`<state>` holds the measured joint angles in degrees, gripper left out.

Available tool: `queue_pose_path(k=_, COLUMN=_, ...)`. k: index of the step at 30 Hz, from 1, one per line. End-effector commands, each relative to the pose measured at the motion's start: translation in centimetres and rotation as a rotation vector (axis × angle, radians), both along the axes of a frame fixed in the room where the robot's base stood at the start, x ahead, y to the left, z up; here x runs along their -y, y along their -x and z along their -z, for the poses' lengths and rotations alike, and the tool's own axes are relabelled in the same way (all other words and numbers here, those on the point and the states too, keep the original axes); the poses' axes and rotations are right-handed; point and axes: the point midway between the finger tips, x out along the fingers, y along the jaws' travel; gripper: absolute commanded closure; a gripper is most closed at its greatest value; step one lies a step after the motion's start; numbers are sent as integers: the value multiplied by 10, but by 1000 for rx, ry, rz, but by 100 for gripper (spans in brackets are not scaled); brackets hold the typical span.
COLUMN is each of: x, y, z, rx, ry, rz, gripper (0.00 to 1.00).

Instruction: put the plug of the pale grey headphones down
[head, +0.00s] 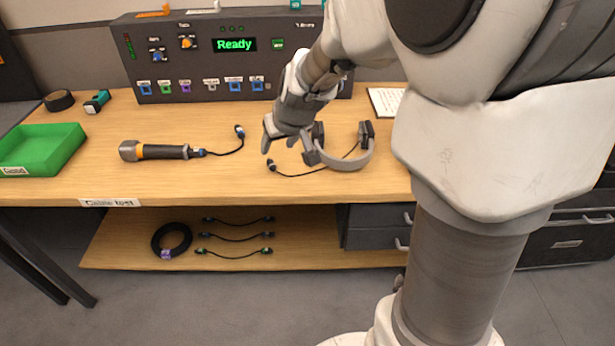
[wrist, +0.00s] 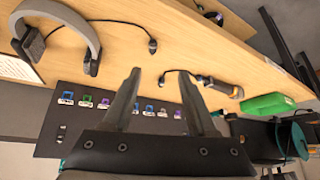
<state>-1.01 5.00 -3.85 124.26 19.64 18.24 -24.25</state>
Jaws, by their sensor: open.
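The pale grey headphones (head: 347,163) lie on the wooden bench, right of my gripper; they also show at the upper left of the wrist view (wrist: 97,42). Their thin black cable runs left to a small dark plug (head: 271,165), which appears to lie on the bench top. The plug also shows in the wrist view (wrist: 152,46), beyond the fingertips and apart from them. My gripper (head: 279,147) points down above the bench, close to the plug in the head view.
A green tray (head: 70,140) stands at the far left. A console (head: 215,60) with a "Ready" display and a row of coloured sockets stands at the back. Cables lie on the lower shelf (head: 130,240).

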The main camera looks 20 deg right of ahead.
Motion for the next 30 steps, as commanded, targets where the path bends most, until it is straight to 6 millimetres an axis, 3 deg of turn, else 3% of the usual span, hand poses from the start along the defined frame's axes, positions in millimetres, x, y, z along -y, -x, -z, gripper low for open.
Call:
queue_pose_path(k=3, x=-7, y=39, z=-33, rx=-4, ry=-20, rz=-8, gripper=42)
queue_pose_path(k=9, x=-14, y=111, z=-67, rx=-35, ry=-26, rz=-7, gripper=42)
queue_pose_path(k=18, x=-6, y=213, z=-84, rx=-80, ry=12, rz=49, gripper=42)
queue_pose_path(k=24, x=-1, y=244, z=-82, rx=-95, ry=32, rz=83, gripper=42)
queue_pose_path(k=30, x=0, y=249, z=-81, rx=-100, ry=34, rz=90, gripper=42)
